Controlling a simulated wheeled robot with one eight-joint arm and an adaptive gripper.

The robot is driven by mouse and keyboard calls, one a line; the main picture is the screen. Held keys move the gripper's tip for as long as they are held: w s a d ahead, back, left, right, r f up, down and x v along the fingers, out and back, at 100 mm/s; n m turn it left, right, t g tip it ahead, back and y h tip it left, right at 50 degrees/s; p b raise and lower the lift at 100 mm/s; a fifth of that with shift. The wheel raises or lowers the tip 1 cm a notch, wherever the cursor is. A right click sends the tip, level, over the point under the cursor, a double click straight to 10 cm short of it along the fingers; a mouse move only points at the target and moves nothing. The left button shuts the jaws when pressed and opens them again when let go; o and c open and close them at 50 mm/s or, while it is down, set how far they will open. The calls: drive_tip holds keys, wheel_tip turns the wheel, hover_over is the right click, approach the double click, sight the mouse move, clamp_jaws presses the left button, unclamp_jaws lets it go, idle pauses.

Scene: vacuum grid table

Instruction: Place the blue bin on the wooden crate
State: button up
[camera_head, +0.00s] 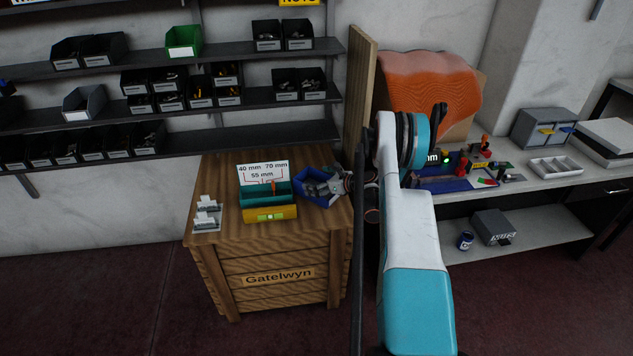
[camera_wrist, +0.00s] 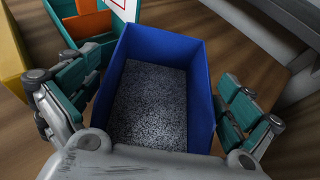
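The blue bin (camera_head: 312,199) is at the right part of the wooden crate's top (camera_head: 225,168), beside a teal bin. In the wrist view the blue bin (camera_wrist: 200,62) looks upright and holds a grey speckled fill. My gripper (camera_head: 338,184) is over its right side in the head view. In the wrist view my gripper (camera_wrist: 160,95) has one finger on each side of the bin, with wood showing between the right finger and the bin wall. The fingers are spread. The bin's underside is hidden, so its contact with the crate top cannot be seen.
The teal bin (camera_head: 256,190) with an orange part and a size card stands close left, behind a yellow level-like block (camera_head: 270,214). White card holders (camera_head: 206,215) are at the crate's left edge. A wooden board (camera_head: 359,90) rises behind right. Wall shelves (camera_head: 240,104) hold several bins.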

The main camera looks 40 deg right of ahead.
drive_tip(key=shift+r, duration=0.1)
drive_tip(key=shift+s+r, duration=0.1)
drive_tip(key=shift+s, duration=0.1)
drive_tip(key=p+v, duration=0.4)
drive_tip(key=v, duration=0.7)
drive_tip(key=shift+s, duration=0.25)
drive_tip(key=shift+d+r, duration=0.1)
drive_tip(key=shift+d, duration=0.05)
